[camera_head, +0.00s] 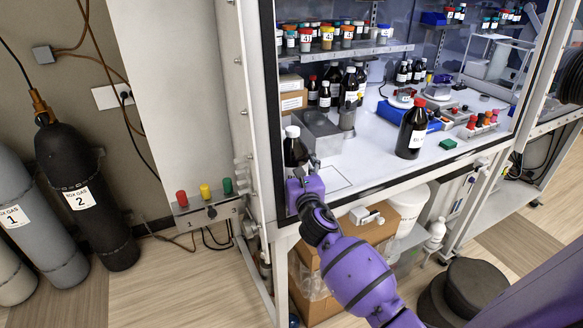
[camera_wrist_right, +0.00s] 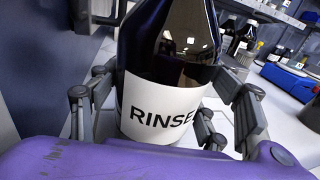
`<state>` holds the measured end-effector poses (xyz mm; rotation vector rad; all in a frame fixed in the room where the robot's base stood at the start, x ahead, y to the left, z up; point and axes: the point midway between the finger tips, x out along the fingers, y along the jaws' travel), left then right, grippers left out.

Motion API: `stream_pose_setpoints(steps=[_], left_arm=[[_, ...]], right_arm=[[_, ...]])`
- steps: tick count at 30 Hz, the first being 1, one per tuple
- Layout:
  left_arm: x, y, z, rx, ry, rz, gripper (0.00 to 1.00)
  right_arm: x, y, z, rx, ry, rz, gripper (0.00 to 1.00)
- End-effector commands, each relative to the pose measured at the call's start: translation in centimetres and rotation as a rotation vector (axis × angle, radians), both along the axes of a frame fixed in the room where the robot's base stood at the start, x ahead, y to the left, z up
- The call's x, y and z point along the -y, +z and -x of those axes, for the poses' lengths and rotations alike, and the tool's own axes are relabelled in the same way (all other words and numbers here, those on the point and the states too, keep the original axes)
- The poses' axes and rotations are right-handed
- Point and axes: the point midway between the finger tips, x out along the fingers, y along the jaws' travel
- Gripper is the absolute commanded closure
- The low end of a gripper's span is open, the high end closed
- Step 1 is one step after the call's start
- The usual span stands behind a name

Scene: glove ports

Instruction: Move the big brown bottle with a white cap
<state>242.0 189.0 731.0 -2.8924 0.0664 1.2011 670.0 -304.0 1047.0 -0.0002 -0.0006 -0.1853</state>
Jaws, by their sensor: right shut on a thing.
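The big brown bottle with a white cap (camera_head: 294,148) stands upright at the front left of the cabinet's white work surface. In the right wrist view the bottle (camera_wrist_right: 165,60) fills the middle, with a white label reading "RINSE". My right gripper (camera_head: 306,180) reaches in through the cabinet front, and its fingers (camera_wrist_right: 165,115) are shut around the bottle on both sides. The gripper hides the bottle's lower part in the head view. My left gripper is not in view.
A dark bottle with a red cap (camera_head: 411,130) stands on the right of the surface. The cabinet's left frame post (camera_head: 268,110) is close to the gripper. The front middle surface is clear.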

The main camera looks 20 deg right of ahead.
Motion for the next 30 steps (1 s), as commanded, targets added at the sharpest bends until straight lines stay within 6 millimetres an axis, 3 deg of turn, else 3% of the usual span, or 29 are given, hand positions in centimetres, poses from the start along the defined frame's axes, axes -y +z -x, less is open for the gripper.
stream_pose_setpoints(steps=[7,8,13,24,30], left_arm=[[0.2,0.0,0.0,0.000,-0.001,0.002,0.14],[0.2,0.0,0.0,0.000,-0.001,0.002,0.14],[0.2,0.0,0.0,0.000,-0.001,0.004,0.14],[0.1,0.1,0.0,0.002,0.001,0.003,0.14],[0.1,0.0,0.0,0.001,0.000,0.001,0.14]], right_arm=[[-0.7,-0.1,0.0,0.001,0.012,-0.005,0.74],[-0.8,-0.1,0.0,0.001,0.013,-0.005,0.29],[-0.8,-0.1,0.0,0.000,0.014,-0.007,0.08],[-0.9,-0.2,0.1,0.001,0.015,-0.009,0.08],[-1.1,-0.3,2.3,0.000,0.014,-0.009,0.08]])
